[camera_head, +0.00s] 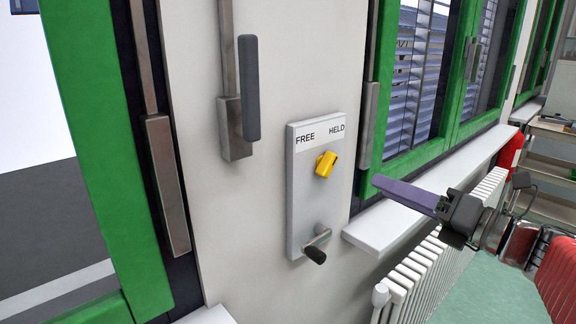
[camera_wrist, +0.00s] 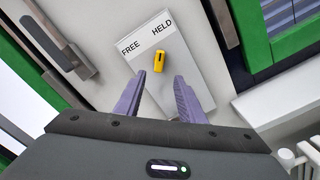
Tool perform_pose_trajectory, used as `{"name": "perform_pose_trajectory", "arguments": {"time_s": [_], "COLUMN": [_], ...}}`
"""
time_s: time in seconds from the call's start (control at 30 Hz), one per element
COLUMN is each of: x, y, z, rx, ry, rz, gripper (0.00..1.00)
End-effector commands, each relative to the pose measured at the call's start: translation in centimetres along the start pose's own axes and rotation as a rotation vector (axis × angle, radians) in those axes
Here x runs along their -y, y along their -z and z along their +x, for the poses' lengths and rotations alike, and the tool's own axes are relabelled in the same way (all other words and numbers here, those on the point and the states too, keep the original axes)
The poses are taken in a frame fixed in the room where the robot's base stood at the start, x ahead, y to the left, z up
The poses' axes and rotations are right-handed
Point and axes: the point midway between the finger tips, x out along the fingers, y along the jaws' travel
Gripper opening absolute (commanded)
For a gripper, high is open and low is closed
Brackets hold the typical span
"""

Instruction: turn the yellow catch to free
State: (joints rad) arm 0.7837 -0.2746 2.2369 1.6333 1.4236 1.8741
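The yellow catch (camera_head: 326,164) sits on a pale wall panel (camera_head: 302,210), below a label reading FREE on the left and HELD on the right. It appears turned toward HELD. In the wrist view the catch (camera_wrist: 160,62) lies just beyond the gap between my fingertips, with HELD almost straight above it. My gripper (camera_head: 378,183), with purple fingers, is right of the panel in the head view and apart from it. In the wrist view my gripper (camera_wrist: 160,77) is open, with nothing between its fingers.
A crank with a dark grip (camera_head: 316,248) sticks out low on the panel. A grey window handle (camera_head: 250,90) stands out from the wall at upper left. A white sill (camera_head: 385,228) and radiator (camera_head: 408,280) lie below right. Green window frames flank the wall.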

Motion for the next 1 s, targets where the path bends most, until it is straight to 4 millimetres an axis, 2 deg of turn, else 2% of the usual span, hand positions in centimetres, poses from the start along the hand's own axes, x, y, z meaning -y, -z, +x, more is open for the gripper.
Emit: {"name": "perform_pose_trajectory", "arguments": {"time_s": [0.27,1.0], "x": [-0.1,-0.1], "y": [0.1,0.1], "z": [1.4,9.0], "rx": [-0.002,-0.004], "ry": [-0.003,-0.003], "rz": [-0.001,0.0], "gripper": [0.36,0.36]}}
